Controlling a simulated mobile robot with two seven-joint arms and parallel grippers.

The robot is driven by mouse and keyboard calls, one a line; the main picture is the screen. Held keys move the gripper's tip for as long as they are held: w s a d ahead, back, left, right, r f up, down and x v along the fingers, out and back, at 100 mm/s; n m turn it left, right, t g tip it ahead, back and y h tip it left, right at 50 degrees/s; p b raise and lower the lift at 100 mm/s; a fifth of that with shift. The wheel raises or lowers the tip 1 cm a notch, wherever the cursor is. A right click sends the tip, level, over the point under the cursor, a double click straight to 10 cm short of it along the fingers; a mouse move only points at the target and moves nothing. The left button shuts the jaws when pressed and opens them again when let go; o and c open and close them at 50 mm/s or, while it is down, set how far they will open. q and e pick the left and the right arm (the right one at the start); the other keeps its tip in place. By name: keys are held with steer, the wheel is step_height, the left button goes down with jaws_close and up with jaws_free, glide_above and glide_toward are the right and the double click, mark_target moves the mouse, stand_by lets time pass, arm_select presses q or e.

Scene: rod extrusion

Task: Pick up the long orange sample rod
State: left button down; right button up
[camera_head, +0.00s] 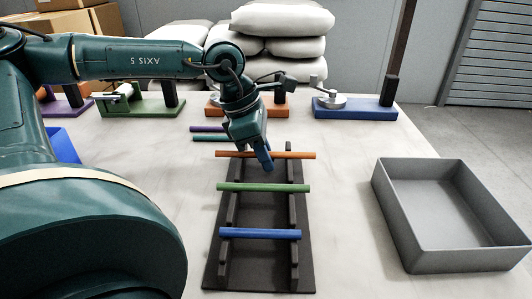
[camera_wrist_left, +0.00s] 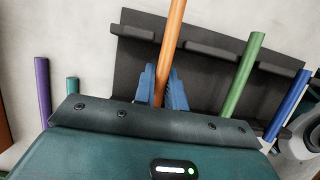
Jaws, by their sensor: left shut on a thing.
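The long orange rod (camera_head: 295,155) lies across the far end of the black rack (camera_head: 262,264) in the head view. My left gripper (camera_head: 269,163) is over the rod's middle, with its blue fingers pointing down. In the left wrist view the orange rod (camera_wrist_left: 173,40) passes between the blue fingers (camera_wrist_left: 161,88), and they are shut on it. The rod still appears to be at the rack; I cannot tell whether it touches the rests. My right gripper is not in view.
A green rod (camera_head: 262,188) and a blue rod (camera_head: 260,233) lie across the same rack, nearer. Purple (camera_head: 208,128) and teal (camera_head: 208,137) rods lie behind it. A grey open bin (camera_head: 450,262) stands at right. Colored stations, including a blue one (camera_head: 352,109), line the back edge.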

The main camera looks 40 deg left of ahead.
arm_select(q)
steer(key=shift+r, duration=0.15)
steer(key=shift+r+p, duration=2.2)
steer(key=shift+r, duration=1.2)
